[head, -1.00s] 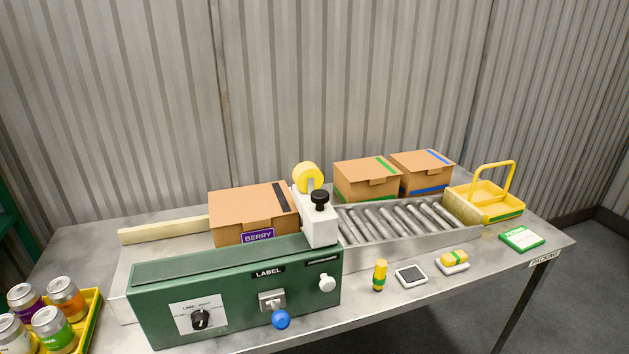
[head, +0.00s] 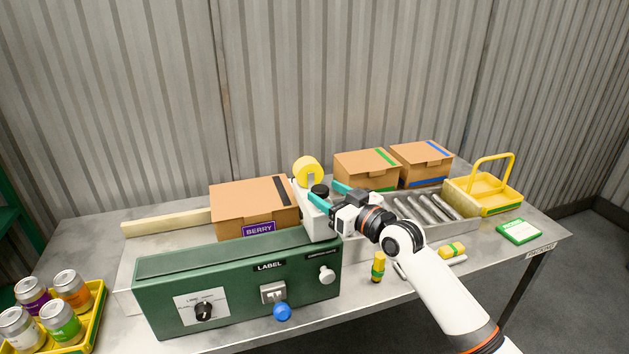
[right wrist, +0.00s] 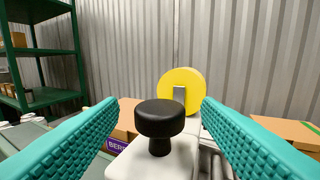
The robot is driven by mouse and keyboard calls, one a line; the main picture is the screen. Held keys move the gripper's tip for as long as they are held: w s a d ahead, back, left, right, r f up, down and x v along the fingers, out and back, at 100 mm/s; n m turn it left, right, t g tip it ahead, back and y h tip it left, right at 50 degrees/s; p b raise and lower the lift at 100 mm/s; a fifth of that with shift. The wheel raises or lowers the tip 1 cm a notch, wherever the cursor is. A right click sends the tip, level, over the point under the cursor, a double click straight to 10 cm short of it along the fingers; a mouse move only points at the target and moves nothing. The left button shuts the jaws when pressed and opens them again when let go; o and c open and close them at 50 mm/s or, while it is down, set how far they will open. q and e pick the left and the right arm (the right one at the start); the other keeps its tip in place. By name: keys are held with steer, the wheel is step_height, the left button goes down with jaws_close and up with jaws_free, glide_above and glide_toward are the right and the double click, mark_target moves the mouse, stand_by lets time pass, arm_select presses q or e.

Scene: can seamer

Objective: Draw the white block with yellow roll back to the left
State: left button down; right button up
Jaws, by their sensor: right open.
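The white block (head: 316,225) stands at the right end of the green machine, beside the brown BERRY box (head: 250,208). The yellow roll (head: 308,171) sits upright at its back, and a black knob (head: 320,190) is on its top. My right gripper (head: 328,193) is open at the block's top, its teal fingers to either side of the knob. In the right wrist view the black knob (right wrist: 160,120) stands between the two fingers, with gaps on both sides, and the yellow roll (right wrist: 181,92) is behind it. My left gripper is not in view.
The green machine (head: 230,280) fills the front left, with a dial, a switch and a blue knob. A roller conveyor (head: 440,208), two closed boxes (head: 366,170) and a yellow basket (head: 485,195) are to the right. A tray of cans (head: 92,318) is at the left.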

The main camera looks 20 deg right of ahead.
steer(key=x, duration=0.5)
steer(key=shift+p, duration=0.4)
jaws_close()
